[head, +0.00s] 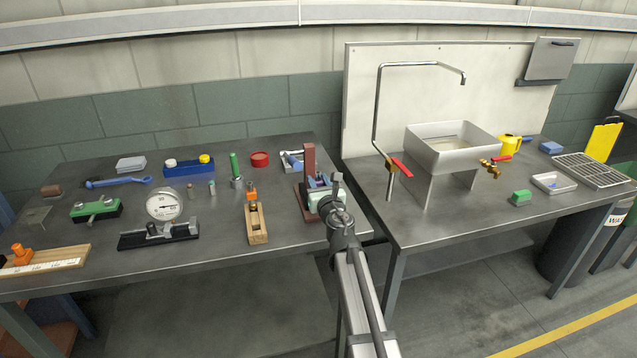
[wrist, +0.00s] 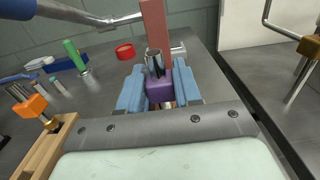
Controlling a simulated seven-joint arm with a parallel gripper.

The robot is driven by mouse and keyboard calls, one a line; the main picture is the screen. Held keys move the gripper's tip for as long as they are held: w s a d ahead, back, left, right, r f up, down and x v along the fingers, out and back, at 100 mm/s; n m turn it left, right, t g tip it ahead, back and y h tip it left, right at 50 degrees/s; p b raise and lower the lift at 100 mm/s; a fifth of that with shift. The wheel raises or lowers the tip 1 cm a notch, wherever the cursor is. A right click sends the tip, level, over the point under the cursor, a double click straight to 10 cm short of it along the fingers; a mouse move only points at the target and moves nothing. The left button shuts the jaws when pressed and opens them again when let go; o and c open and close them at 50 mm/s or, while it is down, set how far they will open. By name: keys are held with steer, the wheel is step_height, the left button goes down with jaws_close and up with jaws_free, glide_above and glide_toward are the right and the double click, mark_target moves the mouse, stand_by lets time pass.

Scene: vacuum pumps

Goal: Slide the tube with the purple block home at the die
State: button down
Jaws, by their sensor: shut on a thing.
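My gripper (head: 319,190) is at the red-brown upright post at the right end of the left bench. In the wrist view its two blue fingers (wrist: 160,92) are shut on the purple block (wrist: 160,84) from both sides. A dark metallic tube end (wrist: 155,62) rises above the block, and a copper-coloured piece (wrist: 167,105) shows below it. The red-brown post (head: 309,160) stands just behind the tube in the wrist view (wrist: 154,25). I cannot make out the die, nor whether the tube touches it; my gripper covers much of the post's base.
A wooden block with an orange part (head: 256,222) lies to the left. A blue-gripped metal bar (wrist: 100,19) crosses the upper wrist view. A sink bench (head: 470,230) stands right.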

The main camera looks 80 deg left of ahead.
steer(key=c, duration=0.7)
jaws_free()
steer(key=shift+f, duration=0.1)
steer(key=shift+d, duration=0.1)
steer(key=d, duration=1.3)
steer(key=shift+d, duration=0.35)
